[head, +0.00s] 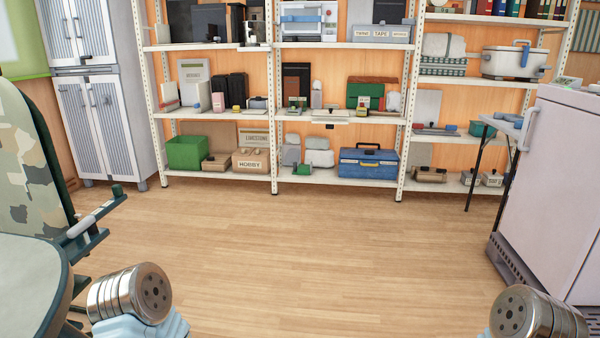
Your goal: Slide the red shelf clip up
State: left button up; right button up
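I cannot make out a red shelf clip for certain at this distance. The white metal shelving (340,122) stands across the room against the orange wall, with perforated uprights and several shelf boards. A small red and blue item (437,129) lies on a middle board of the right bay; it is too small to tell what it is. Only metal and pale blue parts of my arms show at the bottom left and bottom right. Neither gripper is in view, and both arms are far from the shelving.
The wooden floor (300,245) is clear up to the shelves. A camouflage chair (30,165) and a round table (30,285) stand at left, a grey-blue cabinet (100,100) behind them. A white fridge-like appliance (560,180) and a folding table (500,125) stand at right. A blue toolbox (368,163) sits low.

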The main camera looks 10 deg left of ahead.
aim_at(161, 106)
jog(key=i+u, duration=0.1)
jog(key=i, duration=0.45)
jog(key=i+l+u, duration=0.1)
jog(key=i, duration=0.45)
jog(key=i+l+u, duration=0.1)
jog(key=i, duration=0.45)
jog(key=i+l+u, duration=0.1)
jog(key=i, duration=0.45)
jog(key=i+j+u, duration=0.15)
jog(key=i+u, duration=0.25)
jog(key=i, duration=0.2)
jog(key=i+u, duration=0.45)
jog(key=i, duration=0.15)
jog(key=i+j+z, duration=0.15)
jog(key=i+j, duration=0.5)
jog(key=i+j+z, duration=0.15)
jog(key=i+j, duration=0.5)
jog(key=j, duration=0.2)
jog(key=i+z, duration=0.15)
jog(key=i, duration=0.2)
jog(key=i+j+z, duration=0.15)
jog(key=i+j, duration=0.05)
jog(key=i, duration=0.1)
